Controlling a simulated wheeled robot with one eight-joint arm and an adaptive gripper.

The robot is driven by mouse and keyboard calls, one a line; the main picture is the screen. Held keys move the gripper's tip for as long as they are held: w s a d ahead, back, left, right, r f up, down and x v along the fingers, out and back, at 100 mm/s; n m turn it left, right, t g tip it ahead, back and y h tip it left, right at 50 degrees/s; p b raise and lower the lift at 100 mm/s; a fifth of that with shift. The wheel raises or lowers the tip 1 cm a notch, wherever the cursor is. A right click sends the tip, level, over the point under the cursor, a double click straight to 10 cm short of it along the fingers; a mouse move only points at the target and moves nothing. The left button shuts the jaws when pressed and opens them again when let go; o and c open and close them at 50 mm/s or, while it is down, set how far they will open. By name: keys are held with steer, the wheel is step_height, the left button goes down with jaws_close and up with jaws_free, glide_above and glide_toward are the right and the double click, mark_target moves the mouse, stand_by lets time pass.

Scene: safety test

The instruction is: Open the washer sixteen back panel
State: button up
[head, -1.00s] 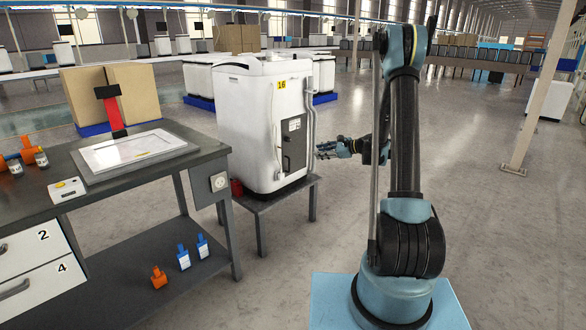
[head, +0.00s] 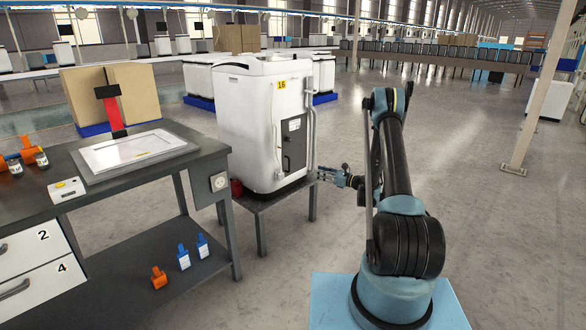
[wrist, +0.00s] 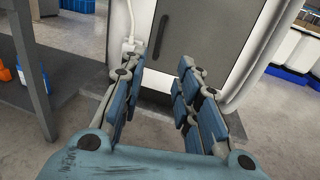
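The white washer (head: 262,122) with the yellow 16 label (head: 281,85) stands on a small grey table (head: 258,206). Its dark grey back panel (head: 294,144) faces right, with a small dark handle low on its left part. In the wrist view the panel (wrist: 187,52) fills the upper middle, and the handle (wrist: 164,20) shows near the top. My gripper (head: 322,173) is just right of the washer, below the panel's lower edge. In the wrist view my gripper (wrist: 162,66) has its fingers spread apart, with nothing between them. A white hose (wrist: 130,30) runs down left of the panel.
A dark workbench (head: 165,178) stands at the left with a white tray (head: 135,150) on top and drawers below. Orange and blue bottles (head: 202,246) stand on its lower shelf. A red object (head: 237,188) sits beside the washer's base.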

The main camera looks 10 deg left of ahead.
steer(key=x, duration=1.7)
steer(key=shift+s+a, duration=0.1)
steer(key=shift+c, duration=0.2)
jaws_close()
